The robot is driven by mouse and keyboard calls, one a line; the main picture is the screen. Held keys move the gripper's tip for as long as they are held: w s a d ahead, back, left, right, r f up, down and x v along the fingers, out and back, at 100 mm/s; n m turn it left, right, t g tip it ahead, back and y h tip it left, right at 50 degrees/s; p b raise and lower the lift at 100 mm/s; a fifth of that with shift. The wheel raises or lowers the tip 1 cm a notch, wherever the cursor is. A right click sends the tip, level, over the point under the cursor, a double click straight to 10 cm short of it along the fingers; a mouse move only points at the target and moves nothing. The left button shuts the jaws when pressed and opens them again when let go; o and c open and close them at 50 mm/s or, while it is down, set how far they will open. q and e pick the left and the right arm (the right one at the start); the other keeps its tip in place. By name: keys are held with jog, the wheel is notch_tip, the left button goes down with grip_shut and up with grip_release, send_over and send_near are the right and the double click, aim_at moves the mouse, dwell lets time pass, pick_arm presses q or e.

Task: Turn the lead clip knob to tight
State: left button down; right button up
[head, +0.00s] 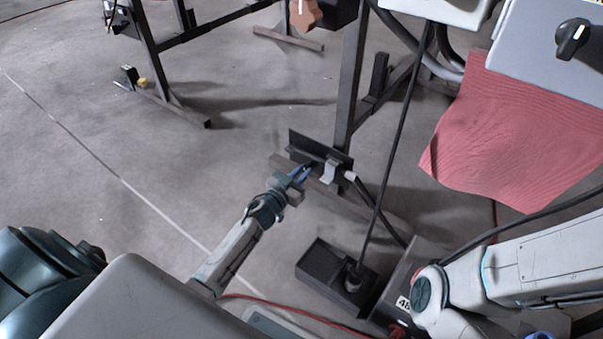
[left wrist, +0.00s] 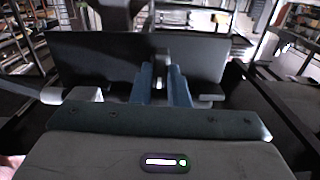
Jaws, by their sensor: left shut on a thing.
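My left gripper (head: 302,174) reaches down to a dark upright plate (head: 310,149) low on the frame's foot bar. A pale grey clip part (head: 329,171) sits at the plate's front, just right of the fingers. In the left wrist view the blue fingers (left wrist: 165,86) point at the plate (left wrist: 95,62) and are close together. They are shut on the lead clip knob, which is mostly hidden; only a small pale bit (left wrist: 158,83) shows between them. The knob's turn position cannot be made out. My right gripper is not in view.
A black open box (head: 318,262) with a pole stands on the floor right of my left arm. A red cloth (head: 520,135) hangs below a grey panel with a black rotary knob (head: 572,39). A dark frame leg (head: 352,80) rises behind the plate. The floor at left is mostly clear.

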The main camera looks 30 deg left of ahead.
pick_arm(q)
jog(key=m, duration=0.3)
jog(key=shift+p, duration=0.35)
jog(key=m, duration=0.4)
jog(key=m+b, duration=0.1)
jog(key=m, duration=0.9)
jog(key=shift+d+f, duration=0.2)
jog(key=shift+f, duration=0.1)
jog(key=shift+m+b, duration=0.3)
jog(key=shift+m, duration=0.1)
jog(key=c, duration=1.4)
grip_release()
